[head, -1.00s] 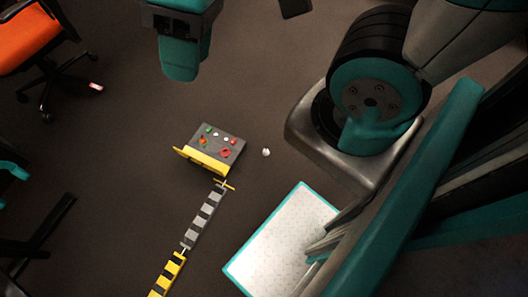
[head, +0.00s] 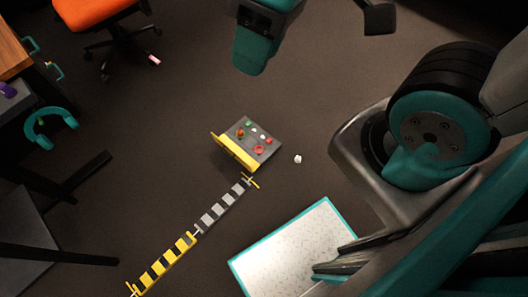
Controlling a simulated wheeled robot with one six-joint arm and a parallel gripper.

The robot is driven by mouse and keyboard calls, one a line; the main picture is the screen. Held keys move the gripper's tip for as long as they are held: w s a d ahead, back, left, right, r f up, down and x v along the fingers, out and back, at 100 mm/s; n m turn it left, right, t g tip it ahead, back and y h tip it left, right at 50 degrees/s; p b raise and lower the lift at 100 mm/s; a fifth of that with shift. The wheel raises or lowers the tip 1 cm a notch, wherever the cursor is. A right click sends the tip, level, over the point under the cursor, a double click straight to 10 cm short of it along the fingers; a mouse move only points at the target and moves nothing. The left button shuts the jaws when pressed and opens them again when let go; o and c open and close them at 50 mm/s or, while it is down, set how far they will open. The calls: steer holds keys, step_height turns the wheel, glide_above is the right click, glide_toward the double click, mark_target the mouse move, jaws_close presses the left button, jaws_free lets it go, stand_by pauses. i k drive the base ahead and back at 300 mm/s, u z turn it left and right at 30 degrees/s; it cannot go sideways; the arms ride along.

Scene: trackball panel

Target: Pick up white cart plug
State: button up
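A small white piece (head: 298,159) lies on the dark floor, just right of the control panel. It looks like the white cart plug, but it is too small to make out its shape. The grey panel (head: 268,151) has a yellow front edge and carries red, green and white controls. A small white knob (head: 253,130) sits on it among them. My gripper is not in view, so its opening and anything in it cannot be seen.
A striped grey and yellow barrier (head: 219,210) runs from near the panel to the lower left. An orange chair (head: 95,12) stands at the upper left, with a small pink item (head: 154,60) on the floor nearby. Bare floor surrounds the white piece.

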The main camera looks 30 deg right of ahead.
mark_target(298, 160)
steer(key=z, duration=0.5)
steer(key=k, duration=0.6)
steer(key=z, duration=0.65)
steer(key=i, duration=0.9)
steer(key=u, duration=0.45)
